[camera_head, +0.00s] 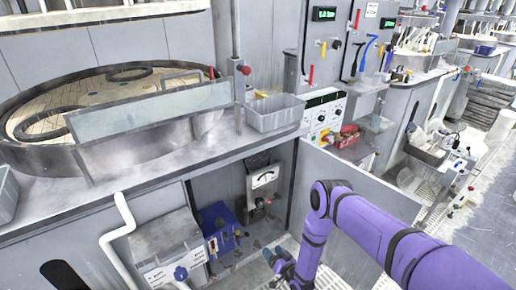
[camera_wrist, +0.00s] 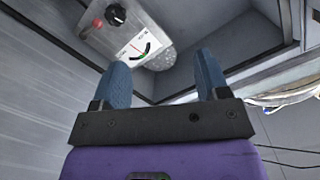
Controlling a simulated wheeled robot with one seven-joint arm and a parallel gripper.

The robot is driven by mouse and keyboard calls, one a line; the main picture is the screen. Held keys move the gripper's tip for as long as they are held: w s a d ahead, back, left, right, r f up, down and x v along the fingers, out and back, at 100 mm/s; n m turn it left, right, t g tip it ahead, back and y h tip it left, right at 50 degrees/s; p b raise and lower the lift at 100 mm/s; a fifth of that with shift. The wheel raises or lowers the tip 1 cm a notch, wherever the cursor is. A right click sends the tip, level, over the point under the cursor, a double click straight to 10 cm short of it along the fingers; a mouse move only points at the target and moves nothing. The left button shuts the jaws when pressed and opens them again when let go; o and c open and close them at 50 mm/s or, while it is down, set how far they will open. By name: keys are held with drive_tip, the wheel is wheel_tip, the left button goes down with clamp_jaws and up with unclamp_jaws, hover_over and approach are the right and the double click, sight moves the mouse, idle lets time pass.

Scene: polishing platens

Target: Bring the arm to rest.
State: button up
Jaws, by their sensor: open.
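My purple arm reaches down from the right side of the head view. My gripper (camera_head: 283,264) is low in front of an open cabinet bay, at the lower middle of that view. In the wrist view my gripper (camera_wrist: 160,80) has two blue fingers spread wide apart. Nothing shows between the fingertips. Beyond them is a grey gauge box (camera_wrist: 135,35) with a dial and a black knob. The same gauge box (camera_head: 264,180) is on the back of the bay in the head view, above and left of my gripper, apart from it.
An open cabinet door (camera_head: 350,180) stands close beside my arm. A blue container (camera_head: 217,225) and a grey box (camera_head: 165,245) are in the bay's lower left. A white pipe (camera_head: 122,225) stands further left. Above are the counter, a grey bin (camera_head: 275,113) and a round polishing platen (camera_head: 70,100).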

drive_tip(key=w+d+r+n+g+h, duration=0.1)
drive_tip(key=w+r, duration=0.8)
drive_tip(key=r, duration=0.3)
drive_tip(key=w+d+r+n+g+h, duration=0.1)
drive_tip(key=w+r, duration=0.7)
drive_tip(key=r, duration=0.4)
drive_tip(key=d+r+g+h, duration=0.15)
drive_tip(key=d+r, duration=0.25)
drive_tip(key=r, duration=1)
drive_tip(key=d+r+h, duration=0.3)
drive_tip(key=d+r, duration=0.1)
drive_tip(key=r, duration=1)
drive_tip(key=s+d+r+m+g+h, duration=0.1)
drive_tip(key=s+d+r, duration=0.4)
drive_tip(key=s+r, duration=0.45)
drive_tip(key=s+d+r+m+g+h, duration=0.15)
drive_tip(key=s+d+r, duration=0.25)
drive_tip(key=s+r, duration=0.55)
drive_tip(key=s+d+r+g, duration=0.1)
drive_tip(key=s+d+r, duration=0.1)
drive_tip(key=s, duration=1.3)
drive_tip(key=s+d+r+g, duration=0.2)
drive_tip(key=s+d+r, duration=0.1)
drive_tip(key=s, duration=1.2)
drive_tip(key=shift+s+h, duration=0.15)
drive_tip(key=shift+h, duration=0.15)
